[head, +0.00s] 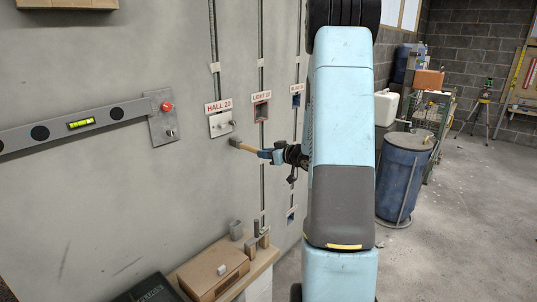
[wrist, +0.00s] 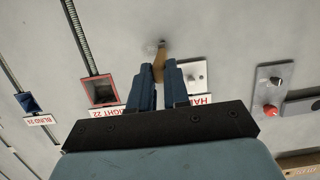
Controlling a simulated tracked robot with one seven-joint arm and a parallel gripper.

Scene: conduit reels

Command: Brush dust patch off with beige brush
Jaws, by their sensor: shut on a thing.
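The beige brush (head: 248,148) sticks out of my gripper (head: 267,154) toward the grey wall, its grey bristle end just below the white plate (head: 222,124) under the HALL 20 label. In the wrist view my gripper (wrist: 160,72) is shut on the brush (wrist: 159,66), which lies between the blue fingers. The bristle end is at or very near the wall; I cannot tell if it touches.
A red-framed wall box (head: 261,110) and a blue box (head: 296,100) are set in the wall to the right. A shelf with a cardboard box (head: 213,273) stands below. A blue drum (head: 402,175) stands at right.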

